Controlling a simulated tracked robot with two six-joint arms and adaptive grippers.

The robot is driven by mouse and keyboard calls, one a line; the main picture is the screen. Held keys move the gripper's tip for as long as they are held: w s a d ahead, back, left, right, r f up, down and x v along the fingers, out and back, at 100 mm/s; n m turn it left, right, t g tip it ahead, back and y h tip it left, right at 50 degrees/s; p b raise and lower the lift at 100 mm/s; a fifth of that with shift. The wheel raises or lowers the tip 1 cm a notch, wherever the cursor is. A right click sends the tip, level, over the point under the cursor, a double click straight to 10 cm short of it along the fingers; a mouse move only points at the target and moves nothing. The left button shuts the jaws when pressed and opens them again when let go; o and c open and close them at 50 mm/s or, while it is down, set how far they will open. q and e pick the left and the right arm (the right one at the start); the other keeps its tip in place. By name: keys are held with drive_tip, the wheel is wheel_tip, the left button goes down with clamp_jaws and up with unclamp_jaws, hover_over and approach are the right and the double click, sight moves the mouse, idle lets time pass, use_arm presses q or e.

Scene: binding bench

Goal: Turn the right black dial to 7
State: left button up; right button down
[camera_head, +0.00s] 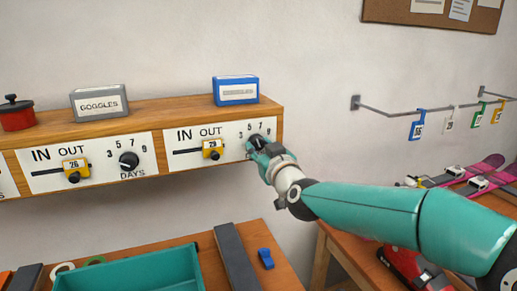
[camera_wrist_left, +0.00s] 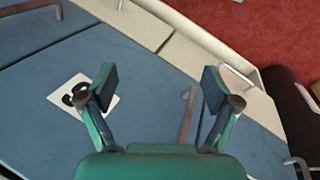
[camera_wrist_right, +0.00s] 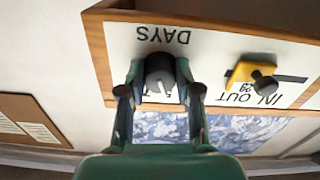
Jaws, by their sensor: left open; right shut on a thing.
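The right black dial (camera_head: 256,140) is on the white panel at the right end of the wooden shelf, beside the digits 3, 5, 7 and 9. My right gripper (camera_head: 261,147) covers part of it in the head view. In the right wrist view the dial (camera_wrist_right: 159,72) sits between the two fingers of my right gripper (camera_wrist_right: 157,84), which is shut on it. That view is upside down, with DAYS above the dial. The fingers hide most digits, and I cannot tell which one the dial points at. My left gripper (camera_wrist_left: 160,88) is open and empty, seen only in the left wrist view.
A second black dial (camera_head: 129,160) is on the left panel. Yellow sliders (camera_head: 211,149) marked IN and OUT sit left of each dial. A blue box (camera_head: 236,90) and a grey GOGGLES box (camera_head: 99,102) stand on the shelf. A teal tray (camera_head: 130,272) is below.

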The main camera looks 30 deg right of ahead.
drive_tip(key=shift+f, duration=0.1)
drive_tip(key=shift+a+m, duration=0.1)
drive_tip(key=shift+m, duration=0.2)
drive_tip(key=m+b, duration=0.2)
drive_tip(key=m, duration=0.1)
drive_tip(key=shift+f, duration=0.1)
drive_tip(key=shift+m+b, duration=1)
drive_tip(key=shift+m, duration=1.2)
drive_tip(key=c, duration=0.8)
unclamp_jaws()
